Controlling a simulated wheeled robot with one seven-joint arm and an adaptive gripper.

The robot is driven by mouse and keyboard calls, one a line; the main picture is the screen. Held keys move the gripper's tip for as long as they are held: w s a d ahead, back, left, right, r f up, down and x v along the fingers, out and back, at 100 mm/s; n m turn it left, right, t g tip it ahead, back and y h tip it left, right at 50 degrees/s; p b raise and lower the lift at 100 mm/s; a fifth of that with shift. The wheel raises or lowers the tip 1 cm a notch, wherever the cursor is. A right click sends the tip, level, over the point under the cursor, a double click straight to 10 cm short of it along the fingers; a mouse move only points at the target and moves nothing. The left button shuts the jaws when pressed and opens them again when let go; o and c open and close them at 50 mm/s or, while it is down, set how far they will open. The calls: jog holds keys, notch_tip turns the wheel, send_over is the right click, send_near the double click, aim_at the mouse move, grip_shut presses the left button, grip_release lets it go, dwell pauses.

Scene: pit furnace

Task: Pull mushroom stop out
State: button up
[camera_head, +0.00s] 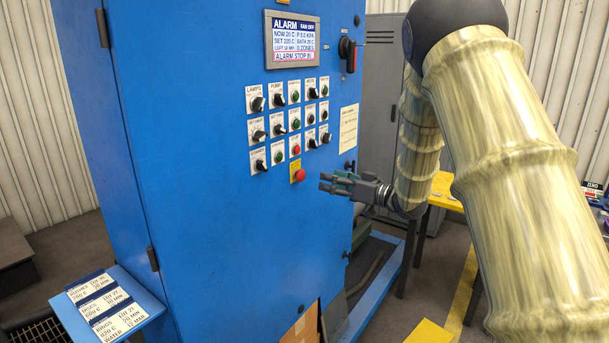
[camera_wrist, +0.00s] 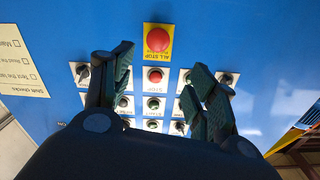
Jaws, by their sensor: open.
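The mushroom stop (camera_head: 298,175) is a red round button on a yellow plate, low on the blue cabinet's control panel. In the wrist view the red mushroom stop (camera_wrist: 158,40) sits on its yellow "ALL STOP" plate, upside down in the picture, beyond my fingertips. My gripper (camera_head: 324,182) is just right of the button in the head view, apart from it. In the wrist view my gripper (camera_wrist: 160,72) has its two fingers spread and nothing between them. The display (camera_head: 292,39) reads "ALARM" and "ALARM STOP IN".
Several rotary knobs and buttons sit in rows above the stop, including a smaller red stop button (camera_head: 296,150). A red-black switch (camera_head: 349,54) is at the upper right. A sloped shelf with cards (camera_head: 101,306) juts out at lower left. A yellow-topped table (camera_head: 446,191) stands at right.

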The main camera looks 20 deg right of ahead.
aim_at(303, 175)
jog(key=p+x, duration=0.1)
jog(key=x, duration=0.2)
jog(key=f+p+x, duration=0.1)
jog(key=x, duration=0.3)
jog(key=p+x, duration=0.1)
jog(key=x, duration=0.2)
jog(key=shift+w+d+f, duration=0.1)
jog(key=shift+w+f, duration=0.1)
jog(key=shift+w, duration=0.5)
jog(key=shift+a+r, duration=0.15)
jog(key=shift+a, duration=0.15)
jog(key=shift+w+a, duration=0.1)
jog(key=shift+w, duration=0.1)
